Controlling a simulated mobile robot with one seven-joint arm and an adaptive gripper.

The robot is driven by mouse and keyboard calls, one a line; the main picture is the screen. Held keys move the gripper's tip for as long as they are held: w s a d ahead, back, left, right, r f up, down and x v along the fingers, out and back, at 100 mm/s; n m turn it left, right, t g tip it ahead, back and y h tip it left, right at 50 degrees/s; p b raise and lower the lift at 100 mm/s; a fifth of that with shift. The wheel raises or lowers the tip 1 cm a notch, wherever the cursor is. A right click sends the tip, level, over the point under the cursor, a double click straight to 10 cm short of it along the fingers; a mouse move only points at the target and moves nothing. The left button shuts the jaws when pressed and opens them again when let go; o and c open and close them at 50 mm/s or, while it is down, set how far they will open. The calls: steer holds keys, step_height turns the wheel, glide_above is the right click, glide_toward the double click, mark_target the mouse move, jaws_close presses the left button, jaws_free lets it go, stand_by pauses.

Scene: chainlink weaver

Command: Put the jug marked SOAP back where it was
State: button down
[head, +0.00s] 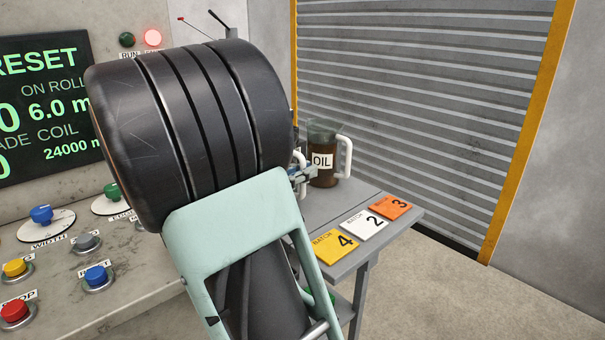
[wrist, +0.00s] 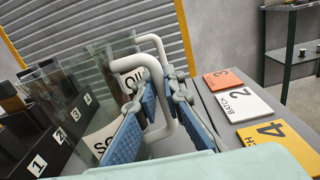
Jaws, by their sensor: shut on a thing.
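The jug marked SOAP is a clear glass jug (wrist: 100,100) with a white handle. In the wrist view its label shows only the first letters, the rest covered by my gripper. My gripper (wrist: 160,92) has its blue-padded fingers shut on this white handle. In the head view my arm hides the SOAP jug, apart from a bit of white handle, and only a small part of my gripper (head: 301,173) shows. The OIL jug (head: 322,172), with brown contents and a white handle, stands upright on the grey side table (head: 320,205), just beyond. I cannot tell whether the SOAP jug touches the table.
BATCH cards lie along the table's front: yellow 4 (head: 335,245), white 2 (head: 363,224) and orange 3 (head: 391,207). A dark rack (wrist: 50,140) with numbered compartments is left in the wrist view. The control panel (head: 60,180) is left, the shutter (head: 410,90) behind.

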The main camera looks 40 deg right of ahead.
steer(key=shift+f, duration=0.1)
steer(key=c, duration=2)
jaws_free()
steer(key=shift+c, duration=0.2)
steer(key=shift+a, duration=0.3)
steer(key=a, duration=0.3)
steer(key=a+p, duration=0.1)
steer(key=a, duration=0.3)
steer(key=s+a+p, duration=0.1)
steer(key=a, duration=0.3)
steer(key=shift+a, duration=0.2)
